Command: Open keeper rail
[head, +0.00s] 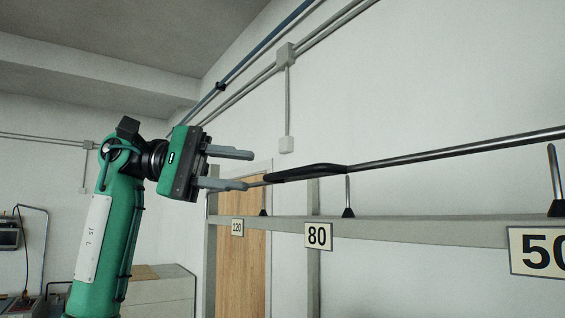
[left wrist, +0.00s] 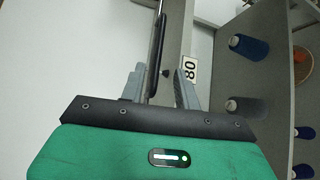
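The keeper rail (head: 450,148) is a thin metal bar running from the right edge of the head view down to the left. A black grip sleeve (head: 305,173) covers part of it near its left end. My left gripper (head: 250,170) is open at that left end, its two grey fingers apart. The lower finger overlaps the bar's end in the head view. In the left wrist view, the black sleeve (left wrist: 156,50) runs down between the fingers, closer to the left one. I cannot tell whether a finger touches it. My right gripper is not in view.
A grey beam (head: 410,229) below the rail carries upright metal pins with black bases (head: 348,212) and number plates, among them 80 (head: 318,236). Open wall space lies above the rail.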

